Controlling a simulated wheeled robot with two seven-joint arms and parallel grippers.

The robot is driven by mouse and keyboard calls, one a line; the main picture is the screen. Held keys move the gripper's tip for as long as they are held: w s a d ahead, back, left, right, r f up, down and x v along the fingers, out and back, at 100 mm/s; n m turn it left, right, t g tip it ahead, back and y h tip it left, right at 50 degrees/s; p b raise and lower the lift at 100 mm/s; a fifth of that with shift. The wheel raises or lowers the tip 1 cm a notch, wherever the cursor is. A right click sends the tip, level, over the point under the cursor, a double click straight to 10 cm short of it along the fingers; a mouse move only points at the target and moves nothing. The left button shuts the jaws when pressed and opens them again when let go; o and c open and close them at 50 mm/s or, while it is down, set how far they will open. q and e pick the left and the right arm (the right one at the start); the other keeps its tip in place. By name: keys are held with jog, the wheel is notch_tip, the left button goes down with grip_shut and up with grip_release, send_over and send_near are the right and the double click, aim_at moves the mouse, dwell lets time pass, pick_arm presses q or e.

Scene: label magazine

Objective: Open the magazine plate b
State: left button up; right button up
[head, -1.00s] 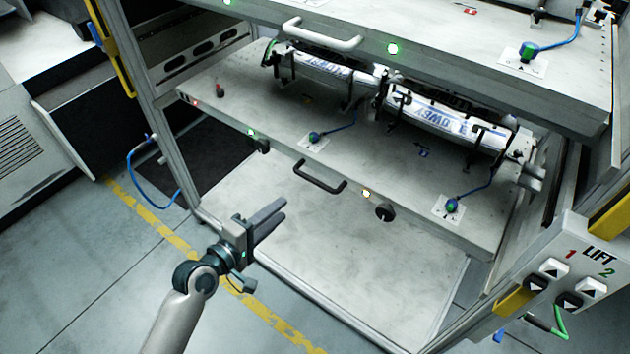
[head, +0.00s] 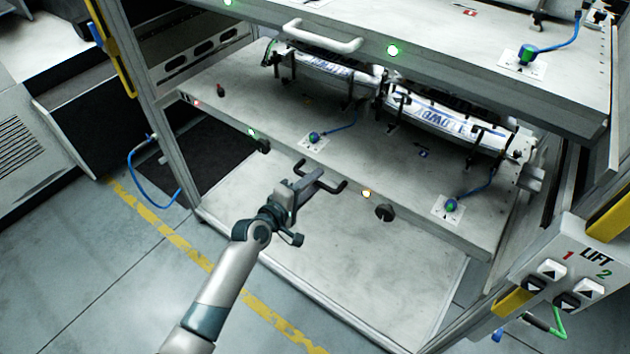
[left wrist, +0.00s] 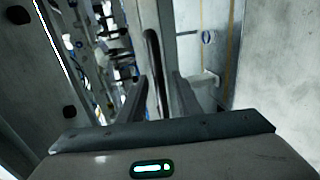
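The lower magazine plate (head: 230,130) is a grey shelf with a black bar handle (head: 339,188) on its front edge. A higher plate (head: 440,25) has a white handle (head: 323,37). I cannot read a letter on either. My left gripper (head: 312,183) is at the black handle and hides part of it. In the left wrist view the gripper (left wrist: 160,80) is open, its two fingers apart. The black handle (left wrist: 153,50) shows in the gap between them, nearer the left finger; I cannot tell whether they touch it. My right gripper is not in view.
The lift button box (head: 575,265) stands at the right. The white base panel (head: 370,270) below the plate is clear.

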pick_arm(q)
jog(key=shift+w+d, duration=0.25)
jog(key=shift+w, duration=0.1)
grip_shut()
jog(key=shift+s+f, duration=0.1)
